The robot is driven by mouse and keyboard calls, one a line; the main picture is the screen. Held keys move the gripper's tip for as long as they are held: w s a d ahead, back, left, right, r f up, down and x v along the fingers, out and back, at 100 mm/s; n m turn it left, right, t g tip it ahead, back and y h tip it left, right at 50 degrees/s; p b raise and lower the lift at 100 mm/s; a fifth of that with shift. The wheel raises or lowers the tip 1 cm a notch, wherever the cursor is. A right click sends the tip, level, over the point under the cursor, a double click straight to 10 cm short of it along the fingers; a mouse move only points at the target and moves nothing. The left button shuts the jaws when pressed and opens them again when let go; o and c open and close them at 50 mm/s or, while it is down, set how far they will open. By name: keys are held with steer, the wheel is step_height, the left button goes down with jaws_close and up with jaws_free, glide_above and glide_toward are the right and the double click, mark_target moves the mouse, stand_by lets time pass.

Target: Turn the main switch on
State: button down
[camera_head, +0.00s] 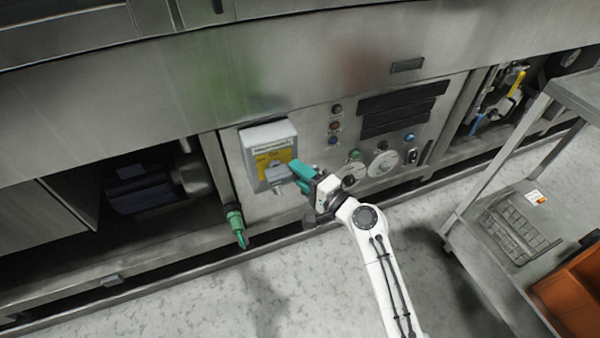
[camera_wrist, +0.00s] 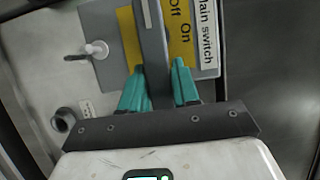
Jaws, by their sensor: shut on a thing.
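The main switch (camera_head: 268,150) is a grey box with a yellow plate on the machine's front panel, left of my arm in the head view. Its grey handle (camera_head: 277,178) sticks out over the yellow plate. In the wrist view the handle (camera_wrist: 151,40) runs down between my teal fingers, and the words "Off On" and "Main switch" (camera_wrist: 206,32) show to its right. My gripper (camera_wrist: 158,80) is shut on the handle. In the head view my gripper (camera_head: 298,178) reaches it from the right. I cannot tell which position the handle is in.
A control panel with buttons and dials (camera_head: 383,163) lies right of the switch. A green hose fitting (camera_head: 236,222) hangs at lower left. A metal cart (camera_head: 520,262) with an orange bin (camera_head: 575,290) stands at the right. The floor (camera_head: 200,300) in front is clear.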

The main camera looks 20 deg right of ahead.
steer(key=shift+f, duration=0.15)
steer(key=f+m+t+b, duration=0.1)
steer(key=m+b, duration=0.1)
steer(key=b, duration=0.2)
steer(key=shift+f+m, duration=0.35)
steer(key=shift+m, duration=0.05)
steer(key=shift+a+f+m+t+h+b, duration=0.4)
steer(key=shift+m+t+b, duration=0.25)
steer(key=shift+m+b, duration=1)
steer(key=shift+a+f+m+t+h+b, duration=0.4)
steer(key=shift+m+t+b, duration=0.2)
steer(key=shift+m+b, duration=1.05)
steer(key=shift+a+f+m+t+h+b, duration=0.55)
steer(key=shift+m+b, duration=0.65)
steer(key=shift+m, duration=0.8)
steer(key=shift+d+r, duration=0.2)
steer(key=c, duration=0.9)
jaws_free()
steer(key=shift+a, duration=0.1)
